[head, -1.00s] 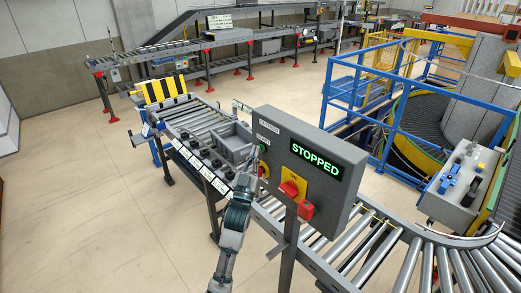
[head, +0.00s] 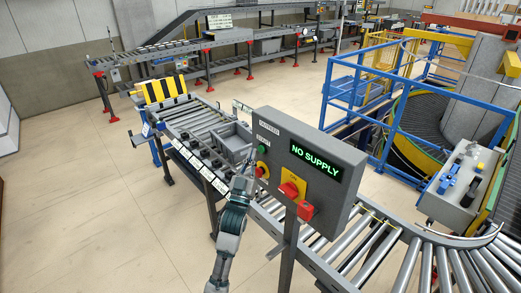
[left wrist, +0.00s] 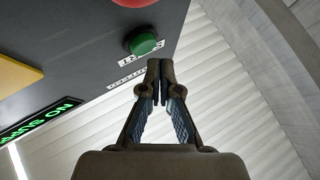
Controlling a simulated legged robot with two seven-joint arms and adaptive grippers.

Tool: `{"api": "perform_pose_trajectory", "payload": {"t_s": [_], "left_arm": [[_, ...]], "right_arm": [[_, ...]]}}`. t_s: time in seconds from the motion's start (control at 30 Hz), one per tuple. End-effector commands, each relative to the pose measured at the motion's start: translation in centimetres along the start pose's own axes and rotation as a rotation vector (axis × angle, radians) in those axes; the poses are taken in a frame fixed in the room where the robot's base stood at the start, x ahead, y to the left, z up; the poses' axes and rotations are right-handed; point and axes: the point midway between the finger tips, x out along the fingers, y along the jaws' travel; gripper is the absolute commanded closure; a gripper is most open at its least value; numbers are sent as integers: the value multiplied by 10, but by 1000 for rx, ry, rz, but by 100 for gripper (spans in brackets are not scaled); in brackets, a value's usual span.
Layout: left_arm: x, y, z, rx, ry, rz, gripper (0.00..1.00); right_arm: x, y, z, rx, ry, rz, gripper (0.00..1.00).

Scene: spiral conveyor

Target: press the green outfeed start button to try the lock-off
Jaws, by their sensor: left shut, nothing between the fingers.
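My left gripper (head: 243,166) is shut and empty, just left of and below the green button. In the left wrist view its fingertips (left wrist: 159,68) are close below the button, with a small gap in the picture. The box display (head: 316,160) reads NO SUPPLY in green. My right gripper is not in view.
A red switch on a yellow plate (head: 294,184) with a red padlock-like block (head: 306,210) is on the box front. Open floor (head: 90,210) lies to the left.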

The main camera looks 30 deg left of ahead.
Motion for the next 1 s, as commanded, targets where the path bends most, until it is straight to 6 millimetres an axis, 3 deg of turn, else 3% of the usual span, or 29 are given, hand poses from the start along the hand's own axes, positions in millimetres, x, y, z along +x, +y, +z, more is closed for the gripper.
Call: {"api": "perform_pose_trajectory", "payload": {"t_s": [0.27,0.73,1.0], "left_arm": [[-1,-1,0,1,-1,0,100],[-30,-22,-22,3,-1,-1,100],[-35,-26,-24,1,-1,-1,100]], "right_arm": [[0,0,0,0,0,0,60],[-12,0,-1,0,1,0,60],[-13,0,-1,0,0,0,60]]}}
